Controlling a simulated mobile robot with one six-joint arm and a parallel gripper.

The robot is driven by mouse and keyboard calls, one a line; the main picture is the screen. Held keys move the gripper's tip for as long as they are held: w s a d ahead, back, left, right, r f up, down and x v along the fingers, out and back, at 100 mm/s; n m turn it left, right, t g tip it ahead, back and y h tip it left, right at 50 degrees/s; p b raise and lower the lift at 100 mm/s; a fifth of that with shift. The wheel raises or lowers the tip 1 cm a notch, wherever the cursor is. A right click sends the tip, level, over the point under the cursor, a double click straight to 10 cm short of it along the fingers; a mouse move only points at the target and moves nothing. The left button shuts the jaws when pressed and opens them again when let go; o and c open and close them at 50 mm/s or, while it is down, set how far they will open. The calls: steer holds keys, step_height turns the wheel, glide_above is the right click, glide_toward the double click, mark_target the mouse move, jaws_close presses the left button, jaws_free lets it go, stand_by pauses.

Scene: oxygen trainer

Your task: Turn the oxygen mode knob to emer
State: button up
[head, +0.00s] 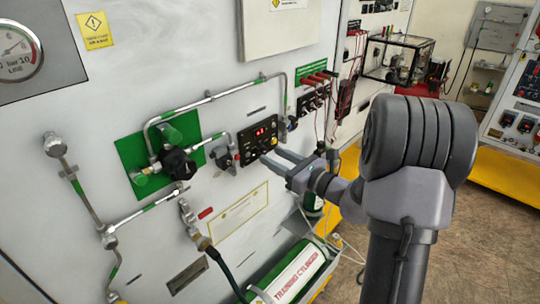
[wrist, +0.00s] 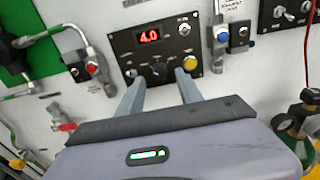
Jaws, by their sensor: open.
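The black control panel (wrist: 120,42) on the white wall has a red display (wrist: 149,36) that reads 4.0. A small dark knob (wrist: 158,70) sits low in the middle of this panel, left of a yellow button (wrist: 190,63). The knob's lettering is too small to read, so I cannot tell its setting. My gripper (wrist: 159,76) is open, with its two fingers apart below and to either side of the knob. In the head view my gripper (head: 274,156) reaches left to the panel (head: 247,140), just off its lower right edge. Nothing is between the fingers.
Left of the panel are a valve with a red button (wrist: 91,67), pipes and a green plate (head: 135,150) with a black handwheel (head: 179,164). A blue-knobbed valve (wrist: 221,36) is to the right. A green training cylinder (head: 293,277) lies below.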

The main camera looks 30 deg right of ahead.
mark_target(263, 150)
steer(key=shift+x, duration=1.15)
jaws_close()
